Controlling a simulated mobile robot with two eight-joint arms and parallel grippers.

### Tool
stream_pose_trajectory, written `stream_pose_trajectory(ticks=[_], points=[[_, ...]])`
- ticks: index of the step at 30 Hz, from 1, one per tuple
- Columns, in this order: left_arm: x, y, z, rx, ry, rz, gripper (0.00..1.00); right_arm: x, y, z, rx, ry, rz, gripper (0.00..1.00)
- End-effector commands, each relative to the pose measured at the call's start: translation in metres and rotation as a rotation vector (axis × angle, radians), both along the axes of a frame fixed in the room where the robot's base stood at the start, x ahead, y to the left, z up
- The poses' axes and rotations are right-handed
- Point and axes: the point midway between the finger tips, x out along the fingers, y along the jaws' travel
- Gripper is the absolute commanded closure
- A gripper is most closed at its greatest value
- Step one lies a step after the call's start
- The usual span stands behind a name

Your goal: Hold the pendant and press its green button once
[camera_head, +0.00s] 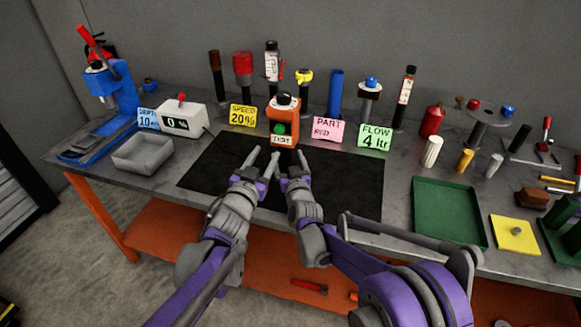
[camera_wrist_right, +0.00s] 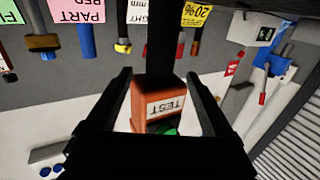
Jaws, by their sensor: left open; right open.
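The orange pendant (camera_head: 284,112) stands on the bench by the back edge of the black mat. It has a green button (camera_head: 278,129), a white TEST label (camera_head: 282,141) and a black knob on top. In the right wrist view the pendant (camera_wrist_right: 152,103) appears upside down between the finger lines, its green button (camera_wrist_right: 167,130) partly hidden by my gripper body. My right gripper (camera_head: 289,157) is open, just in front of the pendant; contact is not visible. My left gripper (camera_head: 266,156) is open and empty, close beside it, pointing towards the pendant's left side.
A white display box (camera_head: 182,118) and grey tray (camera_head: 143,154) stand left. Yellow (camera_head: 242,115), pink (camera_head: 328,129) and green (camera_head: 374,138) cards flank the pendant. Several upright tools stand behind. A green tray (camera_head: 448,211) lies right. The black mat (camera_head: 345,185) is otherwise clear.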

Motion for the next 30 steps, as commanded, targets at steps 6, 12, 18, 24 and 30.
stream_pose_trajectory(ticks=[6,12,18,24,30], points=[[0.000,0.000,0.000,0.000,0.000,0.000,0.50,0.037,0.006,0.000,0.001,0.001,0.000,0.14],[0.000,0.000,0.000,0.000,0.000,0.000,0.50,0.054,0.009,0.000,0.000,0.001,0.000,0.14],[0.000,0.000,0.000,0.000,0.000,0.000,0.50,0.057,0.010,0.000,0.001,0.001,0.000,0.14],[0.000,0.000,0.000,0.000,0.000,0.000,0.50,0.057,0.010,0.000,0.001,0.001,0.000,0.24],[0.000,0.000,0.000,0.000,0.000,0.000,0.50,0.057,0.010,0.000,0.001,0.001,0.000,0.60]])
